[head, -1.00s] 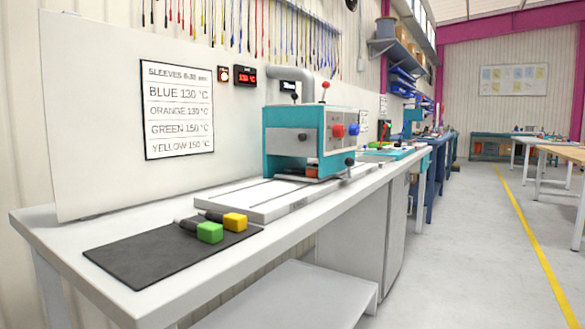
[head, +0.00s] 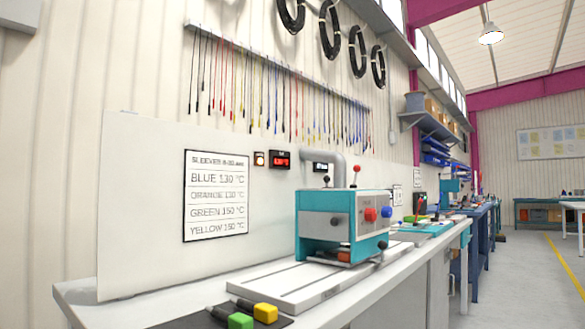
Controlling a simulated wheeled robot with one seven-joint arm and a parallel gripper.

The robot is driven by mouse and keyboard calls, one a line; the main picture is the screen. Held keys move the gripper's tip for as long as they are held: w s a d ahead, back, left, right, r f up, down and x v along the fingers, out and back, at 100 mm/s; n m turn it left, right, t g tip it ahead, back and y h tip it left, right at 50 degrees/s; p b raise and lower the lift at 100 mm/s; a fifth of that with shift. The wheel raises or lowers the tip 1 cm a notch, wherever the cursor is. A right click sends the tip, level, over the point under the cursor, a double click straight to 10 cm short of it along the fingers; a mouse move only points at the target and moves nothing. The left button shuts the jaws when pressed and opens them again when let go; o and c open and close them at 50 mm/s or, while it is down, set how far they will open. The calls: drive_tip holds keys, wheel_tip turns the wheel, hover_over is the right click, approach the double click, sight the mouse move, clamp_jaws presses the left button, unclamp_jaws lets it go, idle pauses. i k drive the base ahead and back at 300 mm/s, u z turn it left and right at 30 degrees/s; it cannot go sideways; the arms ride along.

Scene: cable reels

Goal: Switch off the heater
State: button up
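A teal and grey machine (head: 342,230), which looks like the heater, stands on the white bench. Its front has a red knob (head: 370,214) and a blue knob (head: 387,212). A lever with a red ball (head: 356,168) rises from its top. On the wall panel behind are a small box with a round light or button (head: 259,158), a lit red display (head: 280,160) and a dark display (head: 320,167). The digits are too blurred to read, and I cannot tell which part is the heater's switch. My gripper is not in view.
A sign (head: 216,195) lists sleeve colours with temperatures. A green-ended tool (head: 240,321) and a yellow-ended tool (head: 265,313) lie on a dark mat at the bench's near end. Coloured leads (head: 270,95) hang above. The floor at right is clear.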

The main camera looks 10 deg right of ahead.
sight(356, 168)
drive_tip(key=u, duration=1.3)
drive_tip(key=k, duration=0.9)
drive_tip(key=z, duration=1.55)
drive_tip(key=i, duration=0.5)
drive_tip(key=z, duration=0.05)
